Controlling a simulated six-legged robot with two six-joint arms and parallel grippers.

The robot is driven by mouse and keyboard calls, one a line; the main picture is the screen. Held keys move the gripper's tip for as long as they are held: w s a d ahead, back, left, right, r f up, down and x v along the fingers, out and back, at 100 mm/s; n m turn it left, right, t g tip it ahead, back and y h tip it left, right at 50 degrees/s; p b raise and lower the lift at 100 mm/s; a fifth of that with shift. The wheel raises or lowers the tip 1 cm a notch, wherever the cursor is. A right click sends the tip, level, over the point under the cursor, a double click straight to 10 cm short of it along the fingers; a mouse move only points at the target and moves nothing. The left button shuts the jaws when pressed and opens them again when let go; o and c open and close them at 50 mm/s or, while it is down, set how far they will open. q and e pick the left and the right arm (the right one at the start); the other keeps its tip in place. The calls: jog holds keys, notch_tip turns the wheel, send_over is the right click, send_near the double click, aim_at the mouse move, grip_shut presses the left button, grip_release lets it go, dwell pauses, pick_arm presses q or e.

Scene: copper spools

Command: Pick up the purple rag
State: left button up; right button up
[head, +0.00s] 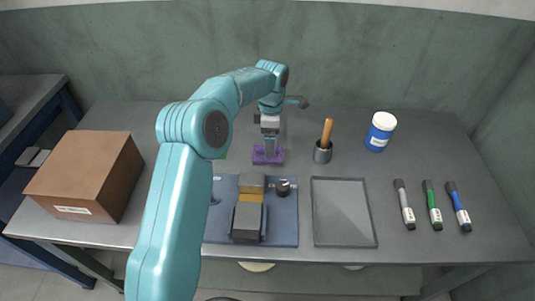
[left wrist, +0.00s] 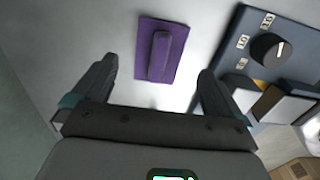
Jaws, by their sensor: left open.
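The purple rag (head: 258,159) lies flat on the grey table, behind the blue board. In the left wrist view the rag (left wrist: 147,66) is a purple rectangle with a raised strip along its middle. My left gripper (head: 269,149) points down over the rag and hides part of it in the head view. In the left wrist view its two fingers (left wrist: 157,68) are apart, one on each side of the rag, with nothing between them touching it. The exact height above the rag cannot be told. My right gripper is not in view.
The blue board (head: 285,226) with a black knob (head: 283,187) and blocks lies in front of the rag. A dark holder (head: 322,152) with a wooden handle and a blue-white jar (head: 380,132) stand right. A grey tray (head: 342,214), several markers and a cardboard box (head: 88,174) surround.

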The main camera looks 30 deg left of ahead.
aim_at(258, 157)
pick_arm(q)
notch_tip(258, 157, down, 5)
jog(key=shift+f, duration=0.2)
jog(key=shift+w+f, duration=0.1)
jog(key=shift+f, duration=0.15)
jog(key=c, duration=1.1)
